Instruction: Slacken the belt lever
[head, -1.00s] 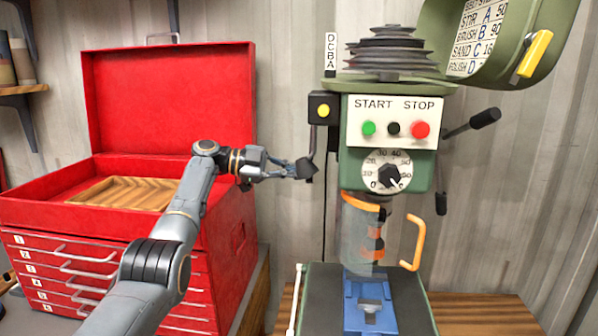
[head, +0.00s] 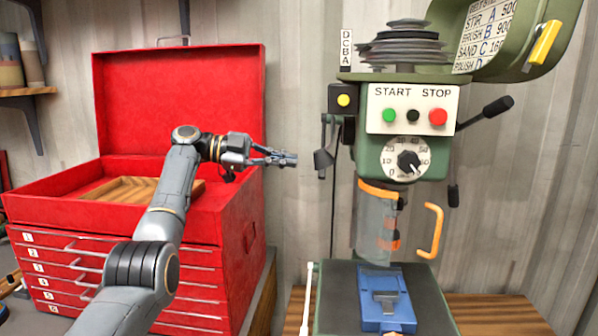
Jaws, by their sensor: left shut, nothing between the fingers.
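The belt lever (head: 323,142) is a dark crank-like bar at the left side of the green drill press head (head: 368,150). It hangs down beside the box with the yellow button and ends in a dark knob (head: 323,160). My left gripper (head: 291,159) is shut and empty, just left of the knob with a small gap in the picture. Above the head, the stepped belt pulley (head: 403,47) is exposed under the raised green cover (head: 540,65). My right gripper is not in view.
A red tool chest (head: 245,215) with its lid up stands at the left, holding a wooden tray (head: 118,190). A clear guard (head: 373,225) with an orange handle and a blue vise (head: 385,300) are below the drill head.

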